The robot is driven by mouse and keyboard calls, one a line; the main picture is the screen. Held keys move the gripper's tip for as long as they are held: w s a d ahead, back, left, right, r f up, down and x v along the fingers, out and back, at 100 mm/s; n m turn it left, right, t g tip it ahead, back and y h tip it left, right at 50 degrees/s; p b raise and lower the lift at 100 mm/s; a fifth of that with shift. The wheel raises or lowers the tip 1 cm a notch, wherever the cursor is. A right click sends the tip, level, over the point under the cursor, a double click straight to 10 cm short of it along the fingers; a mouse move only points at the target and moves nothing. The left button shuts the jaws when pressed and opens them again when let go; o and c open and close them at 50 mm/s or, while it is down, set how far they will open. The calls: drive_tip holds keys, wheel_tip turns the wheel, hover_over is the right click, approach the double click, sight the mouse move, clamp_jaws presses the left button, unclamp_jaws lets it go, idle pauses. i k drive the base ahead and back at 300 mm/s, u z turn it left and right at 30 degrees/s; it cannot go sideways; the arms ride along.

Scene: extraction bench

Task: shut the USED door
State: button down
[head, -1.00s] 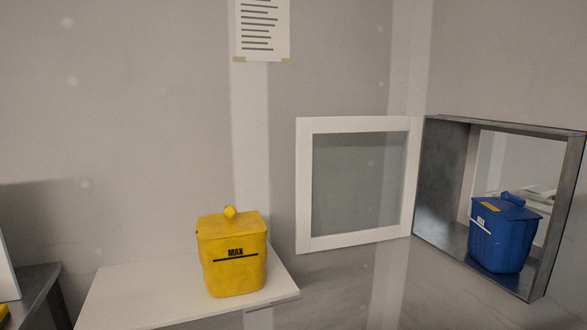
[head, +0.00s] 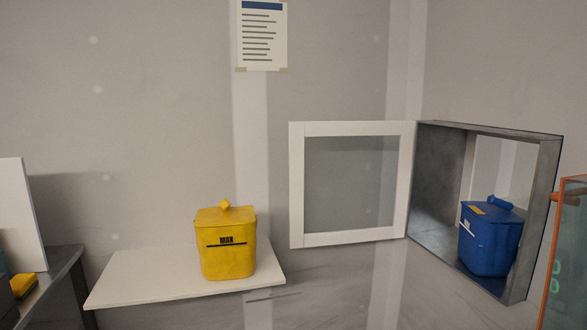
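A white-framed door (head: 297,190) with a grey glass pane stands wide open, out to the left of a grey metal wall hatch (head: 540,215). Its right edge meets the left side of the hatch opening. I see no USED label on it. Inside the hatch a blue lidded bin (head: 489,243) stands upright, and the far side of the hatch looks open or glazed. My gripper is not in view.
A yellow lidded bin marked MAX (head: 228,250) stands on a white shelf (head: 140,289) left of the door. An orange-framed panel (head: 573,250) is cut off at the right edge. A dark bench (head: 62,262) with a white panel (head: 20,215) is at left. A notice (head: 261,45) hangs above.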

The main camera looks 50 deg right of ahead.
sight(298, 131)
drive_tip(key=z, duration=0.3)
drive_tip(key=i, duration=1.45)
drive_tip(key=u, duration=0.15)
